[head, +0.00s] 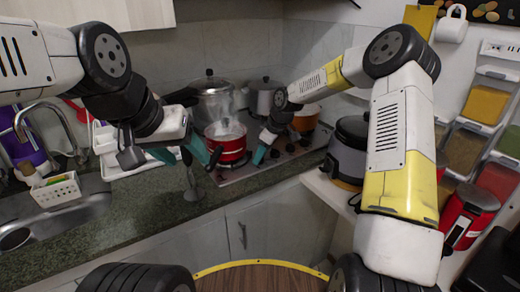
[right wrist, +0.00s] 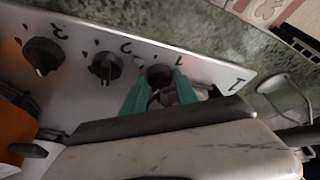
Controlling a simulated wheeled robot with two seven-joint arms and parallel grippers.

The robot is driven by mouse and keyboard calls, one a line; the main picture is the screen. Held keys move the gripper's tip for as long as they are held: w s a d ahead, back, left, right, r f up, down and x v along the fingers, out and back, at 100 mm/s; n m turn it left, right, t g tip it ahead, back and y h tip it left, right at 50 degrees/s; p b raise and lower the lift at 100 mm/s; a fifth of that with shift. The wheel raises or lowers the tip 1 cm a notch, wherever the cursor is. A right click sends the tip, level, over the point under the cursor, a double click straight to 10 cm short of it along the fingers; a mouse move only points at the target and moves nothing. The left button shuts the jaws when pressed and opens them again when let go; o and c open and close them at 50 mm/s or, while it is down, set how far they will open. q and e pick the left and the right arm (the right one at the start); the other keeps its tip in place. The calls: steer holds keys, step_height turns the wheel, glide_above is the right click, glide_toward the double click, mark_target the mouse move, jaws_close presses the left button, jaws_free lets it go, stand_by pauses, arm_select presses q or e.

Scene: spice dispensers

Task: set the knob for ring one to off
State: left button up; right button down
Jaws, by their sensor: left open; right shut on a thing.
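The hob panel (right wrist: 75,30) shows a row of black knobs in the right wrist view. My right gripper (right wrist: 160,92) has its green fingers on either side of the end knob (right wrist: 160,74), shut on it. The marks beside this knob look like a 1, but are small. The knob's pointer is hidden or too dark to read. In the head view my right gripper (head: 264,147) is at the hob's front right of the red pot. My left gripper (head: 190,152) is open and empty, above the counter left of the red pot.
A red pot (head: 226,148) stands on the hob (head: 232,174), close to my left gripper. Two more knobs (right wrist: 105,66) (right wrist: 43,56) lie beside the held one. A steel pot (head: 213,100) stands behind. A dark cooker (head: 347,150) stands to the right.

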steer(key=shift+w+d+n+g, duration=0.15)
steer(key=shift+n+g, duration=0.35)
steer(key=shift+n, duration=0.7)
steer(key=c, duration=0.9)
jaws_free()
steer(key=shift+c, duration=0.2)
steer(key=v, duration=0.7)
steer(key=shift+f, duration=0.1)
steer(key=shift+d+r, duration=0.2)
steer(key=shift+r, duration=0.15)
